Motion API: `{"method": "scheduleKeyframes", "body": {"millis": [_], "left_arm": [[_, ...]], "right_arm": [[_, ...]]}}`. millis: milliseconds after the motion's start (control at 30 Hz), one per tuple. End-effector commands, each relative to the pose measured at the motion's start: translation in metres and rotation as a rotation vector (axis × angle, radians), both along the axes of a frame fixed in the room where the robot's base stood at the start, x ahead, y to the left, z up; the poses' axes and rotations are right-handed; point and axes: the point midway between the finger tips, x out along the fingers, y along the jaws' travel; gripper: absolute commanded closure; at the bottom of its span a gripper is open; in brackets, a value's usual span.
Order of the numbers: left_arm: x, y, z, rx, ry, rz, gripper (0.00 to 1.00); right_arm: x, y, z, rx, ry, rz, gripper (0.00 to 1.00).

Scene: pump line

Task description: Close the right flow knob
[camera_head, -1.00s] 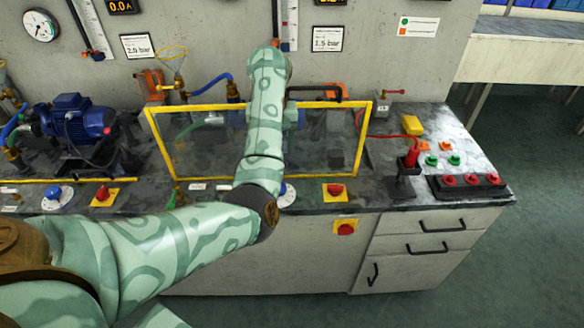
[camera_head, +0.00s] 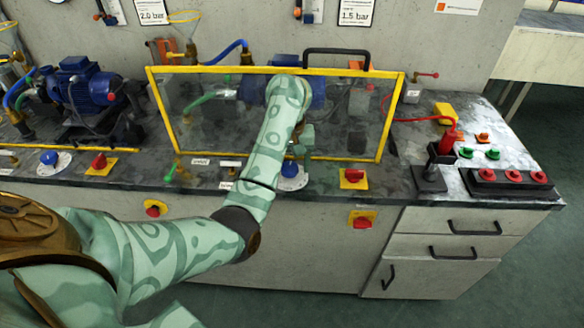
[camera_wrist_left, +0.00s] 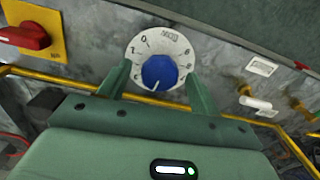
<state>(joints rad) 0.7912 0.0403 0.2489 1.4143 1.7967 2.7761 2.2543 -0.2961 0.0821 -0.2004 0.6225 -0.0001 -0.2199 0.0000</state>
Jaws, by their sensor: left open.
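The right flow knob is blue (camera_head: 290,169) on a round white dial (camera_head: 292,184) at the counter's front, below the clear guard. In the left wrist view the knob (camera_wrist_left: 159,72) sits on its numbered dial (camera_wrist_left: 140,47), with the 0 at upper left. The white line on the knob points toward the bottom of that picture, away from the 0. My left gripper (camera_head: 298,150) is just above the knob, partly hidden by my forearm. In the wrist view its open fingers (camera_wrist_left: 158,76) appear on either side of the knob, with gaps. I cannot tell their exact height. My right gripper is out of view.
A yellow-framed clear guard (camera_head: 225,71) stands close behind the knob. A red switch on a yellow plate (camera_head: 353,178) is to its right. Another blue knob (camera_head: 48,158) is at far left. A red-handled lever (camera_head: 447,142) and red button box (camera_head: 510,180) stand at right.

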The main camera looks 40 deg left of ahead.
Motion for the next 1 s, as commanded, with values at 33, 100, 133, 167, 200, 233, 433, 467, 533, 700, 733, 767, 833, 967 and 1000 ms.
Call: {"method": "scheduleKeyframes", "body": {"millis": [33, 100, 133, 167, 200, 233, 433, 467, 533, 700, 733, 767, 833, 967, 1000], "left_arm": [[0.0, 0.0001, -0.0026, 0.001, 0.001, 0.0, 0.36], [0.0001, -0.0001, -0.0025, 0.001, -0.001, -0.001, 0.36], [0.0001, -0.0001, -0.0023, 0.001, -0.001, -0.001, 0.36], [0.0001, -0.0001, -0.002, 0.001, -0.001, -0.001, 0.36], [0.0001, -0.0001, -0.0017, 0.0, -0.001, -0.001, 0.36], [0.0001, -0.0001, -0.0016, 0.0, -0.001, -0.001, 0.36], [0.0, 0.0, -0.0017, 0.001, -0.001, -0.001, 0.75], [0.0001, -0.0001, -0.0017, 0.001, -0.001, -0.001, 0.81], [0.0001, -0.0001, -0.0017, 0.001, -0.001, 0.0, 0.81], [0.0, -0.0002, -0.002, -0.001, -0.001, -0.009, 0.81], [0.0001, -0.0004, -0.0021, -0.001, -0.001, -0.014, 0.81], [0.0001, -0.0007, -0.0022, -0.002, -0.001, -0.021, 0.81], [0.0001, -0.001, -0.0026, -0.003, -0.001, -0.042, 0.81], [-0.0001, -0.0015, -0.0033, -0.005, -0.001, -0.105, 0.81], [0.0, -0.0017, -0.0033, -0.005, 0.0, -0.131, 0.81]], "right_arm": [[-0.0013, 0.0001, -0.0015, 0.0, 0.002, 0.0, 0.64], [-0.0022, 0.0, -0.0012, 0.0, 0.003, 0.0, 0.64], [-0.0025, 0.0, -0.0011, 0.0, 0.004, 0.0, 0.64], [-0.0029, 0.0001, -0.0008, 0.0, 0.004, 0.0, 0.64], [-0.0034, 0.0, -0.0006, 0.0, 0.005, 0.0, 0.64], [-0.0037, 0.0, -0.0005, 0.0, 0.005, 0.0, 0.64], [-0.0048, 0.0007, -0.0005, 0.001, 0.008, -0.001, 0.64], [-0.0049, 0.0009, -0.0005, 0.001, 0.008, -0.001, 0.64], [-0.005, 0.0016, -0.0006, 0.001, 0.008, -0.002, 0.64], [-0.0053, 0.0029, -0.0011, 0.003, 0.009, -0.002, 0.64], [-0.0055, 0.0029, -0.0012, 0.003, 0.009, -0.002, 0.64], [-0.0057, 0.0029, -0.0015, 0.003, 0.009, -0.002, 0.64], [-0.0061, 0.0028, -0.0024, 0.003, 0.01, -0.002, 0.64], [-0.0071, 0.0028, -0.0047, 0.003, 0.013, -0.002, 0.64], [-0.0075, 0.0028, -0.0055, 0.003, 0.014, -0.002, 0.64]]}}
